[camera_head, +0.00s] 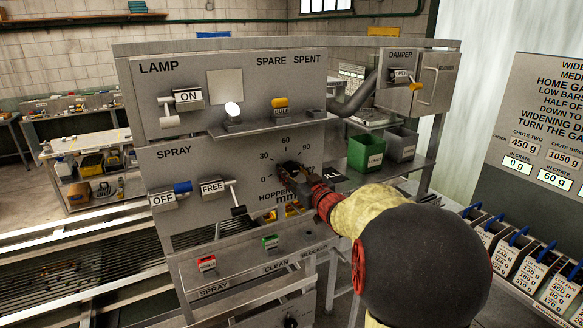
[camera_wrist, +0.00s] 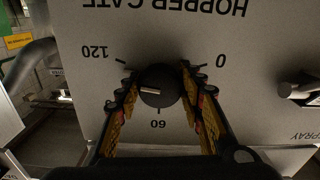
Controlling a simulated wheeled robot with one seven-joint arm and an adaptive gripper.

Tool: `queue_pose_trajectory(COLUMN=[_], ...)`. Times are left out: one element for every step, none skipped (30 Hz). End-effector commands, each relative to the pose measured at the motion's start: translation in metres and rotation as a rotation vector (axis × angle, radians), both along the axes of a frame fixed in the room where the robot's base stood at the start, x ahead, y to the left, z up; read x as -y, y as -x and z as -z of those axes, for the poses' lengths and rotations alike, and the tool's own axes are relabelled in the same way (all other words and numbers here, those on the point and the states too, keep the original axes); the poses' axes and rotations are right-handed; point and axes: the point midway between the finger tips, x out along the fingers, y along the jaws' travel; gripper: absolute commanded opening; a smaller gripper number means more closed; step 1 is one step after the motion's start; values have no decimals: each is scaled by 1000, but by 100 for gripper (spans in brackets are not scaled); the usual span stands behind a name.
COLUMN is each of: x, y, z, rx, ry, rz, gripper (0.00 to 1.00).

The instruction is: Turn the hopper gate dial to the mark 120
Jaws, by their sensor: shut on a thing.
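The hopper gate dial (camera_wrist: 158,85) is a round black knob on the grey panel. In the wrist view the panel is upside down, with 120 at upper left, 60 below and 0 at upper right. The dial's pale pointer line points left, between 60 and 120 and nearer 120; the 90 figure is hidden there. My gripper (camera_wrist: 160,88) has its fingers on both sides of the dial, closed on it. In the head view my gripper (camera_head: 291,173) covers most of the dial; 30, 60 and 90 show above it.
The spray switches, OFF (camera_head: 163,201) and FREE (camera_head: 213,187), sit left of the dial. A green bin (camera_head: 366,150) stands to the right.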

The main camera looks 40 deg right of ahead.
Motion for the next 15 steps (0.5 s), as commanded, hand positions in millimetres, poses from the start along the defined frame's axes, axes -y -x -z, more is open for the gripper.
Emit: queue_pose_trajectory(x=[0, 0, 0, 0, 0, 0, 0, -1, -1, -1, -1, -1, -1, -1, -1], y=[0, 0, 0, 0, 0, 0, 0, 0, 0, 0, 0, 0, 0, 0, 0], z=[1, 1, 1, 1, 1, 1, 1, 2, 2, 2, 2, 2, 3, 3, 3], rx=[4, 8, 13, 17, 20, 25, 27, 30, 33, 34, 36, 38, 39, 40, 41], ry=[-33, -51, -73, -87, -102, -120, -131, -142, -155, -164, -171, -179, -184, -189, -194], rz=[0, 0, 0, 0, 0, 0, 0, 0, 0, 0, 0, 0, 0, 0, 0], gripper=[12, 12, 12, 12, 12, 12, 12, 12, 12, 12, 12, 12, 12, 12, 12])
